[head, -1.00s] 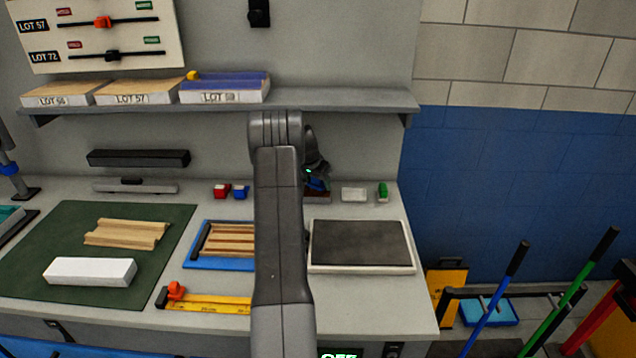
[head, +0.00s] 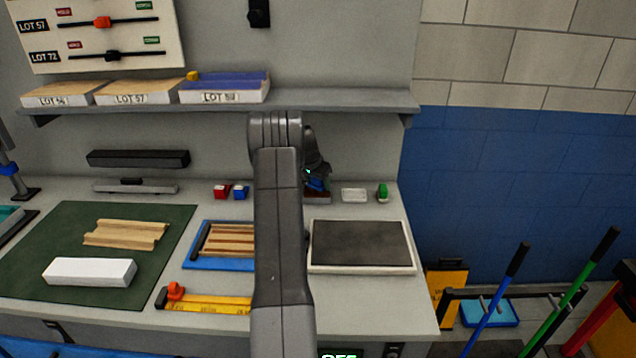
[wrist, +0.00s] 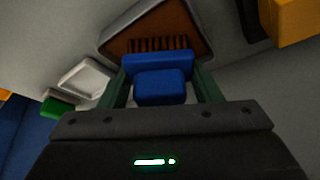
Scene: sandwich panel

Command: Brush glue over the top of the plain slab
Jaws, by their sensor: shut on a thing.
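The plain white slab (head: 90,271) lies flat on the green mat (head: 30,255) at the left of the bench, and its top looks bare white. My gripper (wrist: 160,84) is shut on the blue brush (wrist: 160,62), between its green fingers. The brown bristles of the brush point into a pale-rimmed tray with a brown inside (wrist: 165,22); I cannot tell whether they touch it. In the head view my gripper (head: 316,180) is at the back of the bench, far right of the slab and partly hidden by my arm.
A ridged wooden piece (head: 126,234) lies behind the slab on the mat. A blue tray with wooden strips (head: 196,262), a yellow ruler with an orange stop (head: 215,301) and a dark-topped board (head: 361,244) lie across the bench. A shelf (head: 340,101) runs above the back.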

